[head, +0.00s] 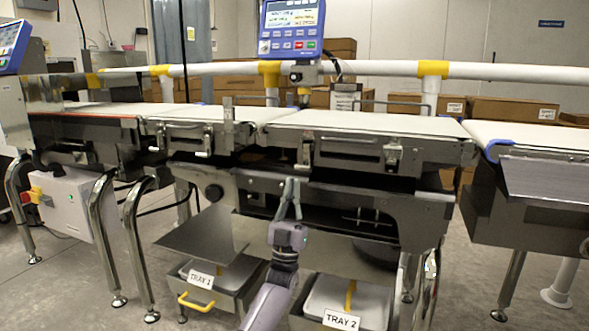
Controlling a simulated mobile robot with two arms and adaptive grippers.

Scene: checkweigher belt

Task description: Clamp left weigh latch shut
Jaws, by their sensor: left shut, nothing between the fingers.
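The weigh section with its pale belt (365,122) stands in the middle of the head view. Its left weigh latch (304,154) is a small metal lever at the left end of the front rail, and its lower end hangs below the rail's edge. My left gripper (291,181) points up just below this latch. Its fingers are together and empty, with a small gap to the latch in the picture; I cannot tell the depth between them. A second latch (392,155) sits at the right end of the same rail. My right gripper is not in view.
A neighbouring belt section with its own latch (205,144) is on the left, and an outfeed belt (530,136) is on the right. Below are Tray 1 (183,302) with a yellow handle and Tray 2 (311,325). A display (291,28) stands behind the belt.

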